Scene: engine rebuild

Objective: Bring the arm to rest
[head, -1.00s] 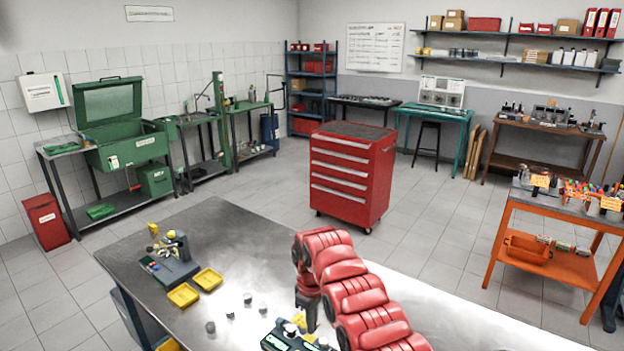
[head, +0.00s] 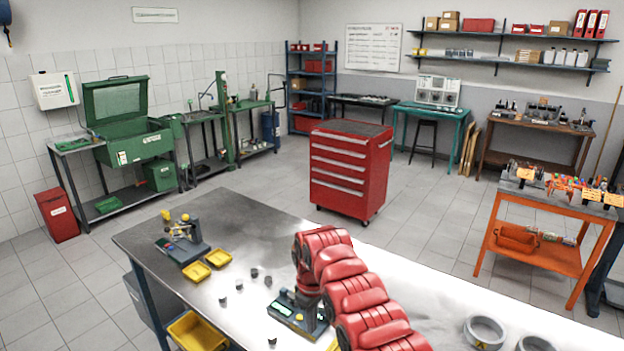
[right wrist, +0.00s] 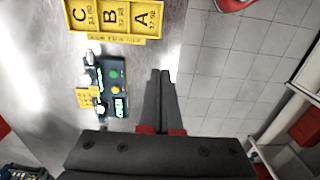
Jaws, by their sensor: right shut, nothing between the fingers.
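My right arm (head: 355,285), with red padded links, reaches in from the bottom right over the metal workbench (head: 240,215) in the head view. Its elbow-like bend stands above the bench, and its gripper is mostly hidden there. In the right wrist view the right gripper (right wrist: 159,75) shows two dark fingers side by side, shut with nothing between them. It is to the right of a small device with green displays (right wrist: 110,88), apart from it in the picture. That device also shows in the head view (head: 290,315), partly behind my arm. My left gripper is not in view.
Yellow trays (head: 218,258), a small stand (head: 185,240), several small grey cylinders (head: 254,272) and grey rings (head: 485,332) are on the bench. A yellow tray lettered C, B, A (right wrist: 115,38) shows in the wrist view. A red tool cabinet (head: 350,175) stands beyond, with open floor around it.

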